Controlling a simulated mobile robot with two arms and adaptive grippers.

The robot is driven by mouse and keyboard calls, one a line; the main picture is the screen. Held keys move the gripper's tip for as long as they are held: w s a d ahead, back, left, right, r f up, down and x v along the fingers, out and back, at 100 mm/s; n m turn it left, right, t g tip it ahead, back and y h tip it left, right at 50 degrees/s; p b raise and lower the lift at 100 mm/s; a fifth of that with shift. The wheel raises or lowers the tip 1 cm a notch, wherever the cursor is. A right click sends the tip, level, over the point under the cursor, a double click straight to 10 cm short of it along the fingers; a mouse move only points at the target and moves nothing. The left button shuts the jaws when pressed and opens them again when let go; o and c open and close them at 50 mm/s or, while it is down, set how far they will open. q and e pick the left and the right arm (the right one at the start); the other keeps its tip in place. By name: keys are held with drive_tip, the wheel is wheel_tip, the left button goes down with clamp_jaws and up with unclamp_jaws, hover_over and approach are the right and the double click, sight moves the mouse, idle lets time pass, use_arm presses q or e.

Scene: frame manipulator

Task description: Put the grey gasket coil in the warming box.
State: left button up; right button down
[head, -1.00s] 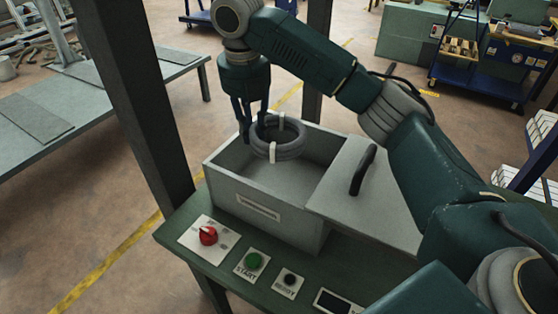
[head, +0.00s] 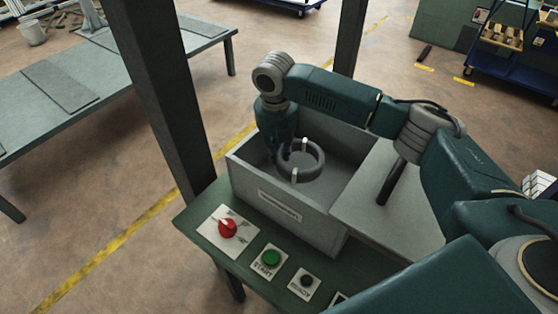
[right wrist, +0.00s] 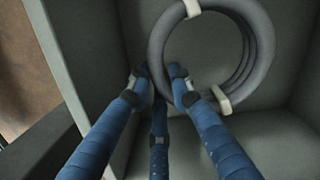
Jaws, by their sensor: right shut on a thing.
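The grey gasket coil (head: 320,166) is a ring of several turns with white ties. It is inside the open mouth of the grey warming box (head: 318,230), below or near rim level; I cannot tell whether it touches the floor. My right gripper (head: 283,160) points down into the box and is shut on the coil's left side. In the right wrist view the blue fingers (right wrist: 162,82) meet the near left part of the coil (right wrist: 262,48), with box walls around. My left gripper is not in view.
The box's grey lid (head: 372,218) with a dark handle (head: 391,184) covers its right part. In front are a red knob (head: 228,228), a green button (head: 270,257) and a black button (head: 306,281). A dark post (head: 160,100) stands to the left.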

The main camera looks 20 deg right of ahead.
drive_tip(key=shift+s+f, duration=0.15)
drive_tip(key=shift+f, duration=0.65)
wheel_tip(320, 180, down, 3)
drive_tip(key=shift+r+p, duration=0.1)
drive_tip(key=shift+p, duration=0.3)
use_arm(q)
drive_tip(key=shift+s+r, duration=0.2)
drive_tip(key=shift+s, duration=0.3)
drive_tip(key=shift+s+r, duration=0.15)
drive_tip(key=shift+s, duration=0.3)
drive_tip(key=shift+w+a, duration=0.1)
use_arm(e)
drive_tip(key=c, duration=1.6)
unclamp_jaws()
drive_tip(key=shift+c, duration=0.2)
drive_tip(key=shift+o, duration=0.4)
use_arm(q)
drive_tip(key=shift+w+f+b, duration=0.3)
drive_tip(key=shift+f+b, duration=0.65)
drive_tip(key=shift+b, duration=0.05)
use_arm(e)
drive_tip(key=r, duration=0.8)
drive_tip(key=s+a+r, duration=0.1)
drive_tip(key=r, duration=0.3)
